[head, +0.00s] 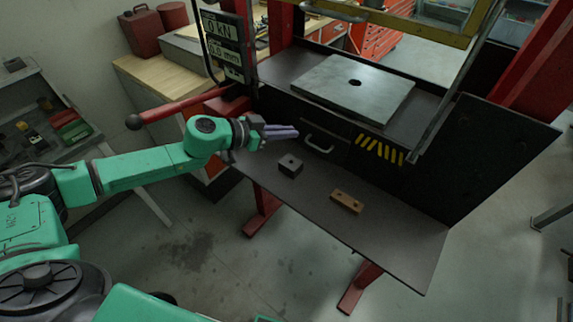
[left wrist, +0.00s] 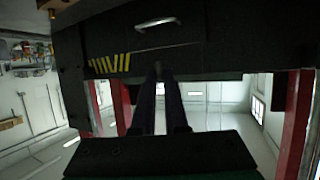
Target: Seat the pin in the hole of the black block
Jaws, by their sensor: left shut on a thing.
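The black block (head: 290,165) sits on the dark lower shelf in the head view, with a hole in its top. My left gripper (head: 296,131) is above and just behind the block, pointing right, apart from it. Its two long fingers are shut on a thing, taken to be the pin. In the left wrist view the fingers of my left gripper (left wrist: 158,72) run close together. The pin itself cannot be made out in either view. My right gripper is not in view.
A wooden block (head: 347,201) with holes lies on the dark shelf (head: 400,240), right of the black block. A drawer handle (head: 319,142) and a red lever (head: 175,109) are close to my left arm. A grey plate (head: 355,88) with a hole lies higher up.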

